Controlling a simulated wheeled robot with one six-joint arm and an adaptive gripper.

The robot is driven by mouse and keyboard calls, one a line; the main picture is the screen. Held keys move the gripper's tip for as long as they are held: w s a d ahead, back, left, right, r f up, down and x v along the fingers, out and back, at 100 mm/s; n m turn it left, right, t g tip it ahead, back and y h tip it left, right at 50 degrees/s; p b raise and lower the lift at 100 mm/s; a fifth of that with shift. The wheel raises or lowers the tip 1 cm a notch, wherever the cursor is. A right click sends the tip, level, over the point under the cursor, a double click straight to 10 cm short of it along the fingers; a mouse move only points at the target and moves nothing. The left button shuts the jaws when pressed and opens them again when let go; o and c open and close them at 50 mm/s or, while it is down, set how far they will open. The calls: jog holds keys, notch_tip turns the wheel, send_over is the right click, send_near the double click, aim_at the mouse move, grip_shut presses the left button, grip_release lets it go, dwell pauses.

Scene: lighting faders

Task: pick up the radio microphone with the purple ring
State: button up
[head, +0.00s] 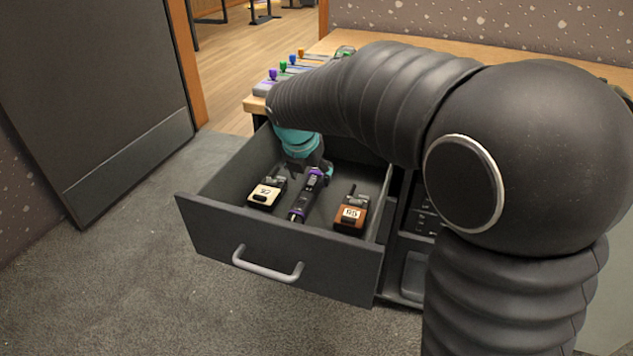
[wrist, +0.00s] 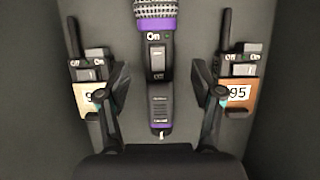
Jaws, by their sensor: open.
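The radio microphone with the purple ring (wrist: 158,85) lies in the open drawer, its mesh head toward the top of the wrist view and cut off by the edge. It has a black body with an "On" switch and a purple ring below the mesh. It also shows in the head view (head: 306,197), between two packs. My gripper (wrist: 161,98) is open, with one finger on each side of the microphone's lower body. Neither finger visibly touches it. In the head view my gripper is partly hidden by my arm.
A cream-labelled pack (head: 267,193) lies left of the microphone and an orange-labelled pack (head: 351,213) lies right, both close to my fingers. The grey drawer (head: 285,245) walls surround them. Coloured faders (head: 283,67) stand on the desk behind.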

aim_at(311, 182)
jog(key=shift+b+x, duration=0.4)
jog(key=shift+x, duration=2.25)
jog(key=shift+s+a, duration=0.1)
jog(key=shift+a, duration=0.1)
grip_shut()
